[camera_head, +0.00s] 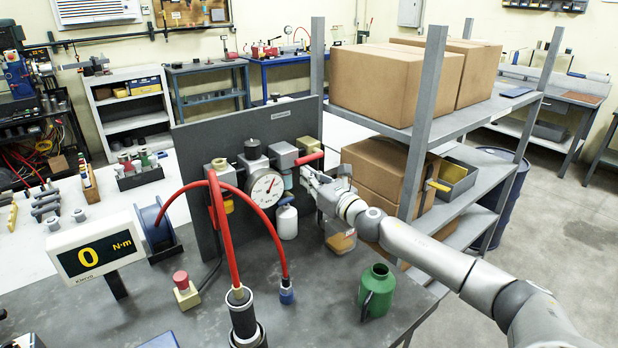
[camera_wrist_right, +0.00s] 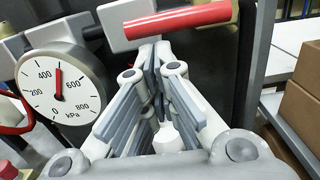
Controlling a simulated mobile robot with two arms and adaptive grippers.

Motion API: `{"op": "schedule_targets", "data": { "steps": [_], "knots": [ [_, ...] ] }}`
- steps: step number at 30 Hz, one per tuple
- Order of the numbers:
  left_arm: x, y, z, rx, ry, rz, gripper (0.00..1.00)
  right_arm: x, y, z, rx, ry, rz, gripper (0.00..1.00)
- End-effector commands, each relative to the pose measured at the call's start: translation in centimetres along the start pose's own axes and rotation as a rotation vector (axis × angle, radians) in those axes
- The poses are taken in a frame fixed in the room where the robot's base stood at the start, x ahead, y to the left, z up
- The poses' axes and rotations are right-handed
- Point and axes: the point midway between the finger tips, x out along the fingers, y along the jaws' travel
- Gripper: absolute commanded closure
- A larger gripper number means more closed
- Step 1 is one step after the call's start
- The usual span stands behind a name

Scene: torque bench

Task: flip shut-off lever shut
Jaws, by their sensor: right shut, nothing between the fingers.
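The shut-off lever has a red handle (camera_head: 309,158) at the upper right of the valve assembly on the dark upright panel. In the right wrist view the red handle (camera_wrist_right: 178,20) lies nearly level, tilted slightly up to the right. My right gripper (camera_head: 305,173) is just below the lever. In the wrist view its fingertips (camera_wrist_right: 155,48) are together, empty and just under the handle; whether they touch it I cannot tell. The pressure gauge (camera_head: 266,188) is left of the gripper. It also shows in the wrist view (camera_wrist_right: 62,90), its needle between 400 and 600 kPa. My left gripper is not in view.
Red hoses (camera_head: 228,235) arch in front of the panel (camera_head: 195,140). A white bottle (camera_head: 287,222) hangs below the valves. A green jug (camera_head: 377,290) stands on the bench front. A shelf with cardboard boxes (camera_head: 395,82) is close on the right, beside my right arm.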

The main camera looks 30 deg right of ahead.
Motion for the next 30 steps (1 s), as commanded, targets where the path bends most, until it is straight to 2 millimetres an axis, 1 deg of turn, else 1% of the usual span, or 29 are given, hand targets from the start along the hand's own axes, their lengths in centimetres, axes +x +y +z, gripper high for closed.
{"op": "schedule_targets", "data": {
  "steps": [23,30],
  "knots": [
    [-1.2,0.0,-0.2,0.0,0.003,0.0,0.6,0.0,0.4,1.0,0.117,-0.001,-0.006,1.0],
    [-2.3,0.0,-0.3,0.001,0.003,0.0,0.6,0.1,0.7,1.8,0.211,-0.002,-0.011,1.0]
  ]
}}
